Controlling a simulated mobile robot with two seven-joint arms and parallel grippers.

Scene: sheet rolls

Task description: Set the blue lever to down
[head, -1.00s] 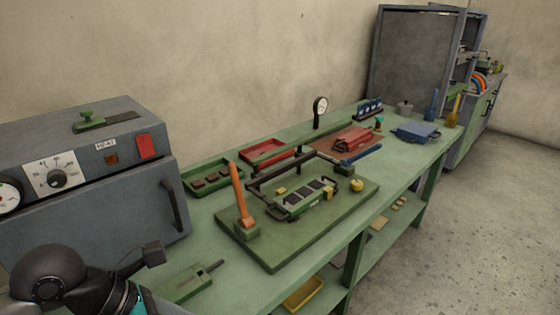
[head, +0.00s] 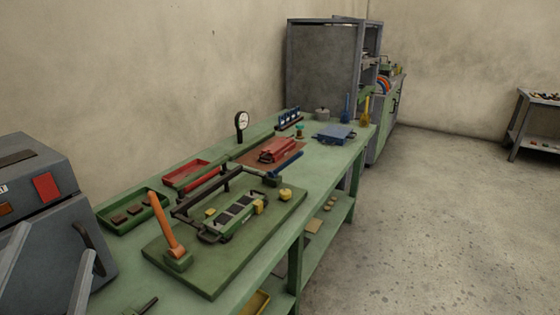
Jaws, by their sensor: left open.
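The blue lever (head: 288,162) is on the far right edge of the green base plate (head: 225,267) on the bench. Its handle slants low, from a small green block toward the back right. An orange lever (head: 166,224) stands raised and leaning at the plate's near left corner. My left gripper (head: 56,240) shows at the lower left as two pale grey fingers, apart and with nothing seen between them. It is in front of the grey oven, well away from the blue lever. My right gripper is not in view.
A green-and-black fixture (head: 230,214) sits on the plate, with a yellow knob (head: 285,195) at its right. A grey oven (head: 40,215) is at the left. The floor at right is clear.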

